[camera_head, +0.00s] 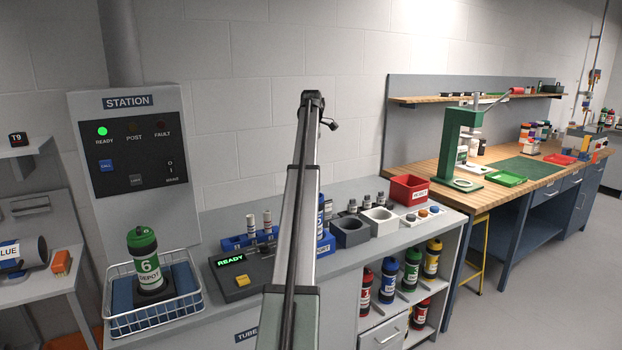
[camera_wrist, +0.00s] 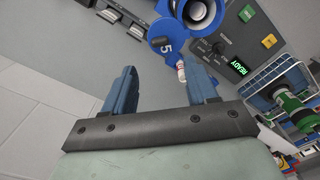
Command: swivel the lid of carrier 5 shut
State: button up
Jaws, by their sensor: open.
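Carrier 5 (camera_wrist: 203,14) is a blue tube whose open mouth shows at the top of the wrist view. Its round blue lid (camera_wrist: 160,30), marked 5, is swung out beside the mouth, on the side toward my gripper. In the head view a strip of the blue carrier (camera_head: 328,208) stands upright in a blue holder marked PORT (camera_head: 326,244), partly hidden behind my arm. My gripper (camera_wrist: 163,80) is open, with its two blue fingers apart and the lid beyond their tips. It does not touch the lid as far as I can see. I cannot make out my gripper in the head view.
A small pale, red-marked vial (camera_wrist: 181,72) shows near the right finger. The control box with the READY display (camera_head: 241,275) is left of the holder. Carrier 6 (camera_head: 146,262) stands in a wire basket.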

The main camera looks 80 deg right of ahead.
notch_tip(320, 180, down, 9)
jog(key=shift+r, duration=0.2)
dwell(0.4)
jog(key=c, duration=1.1)
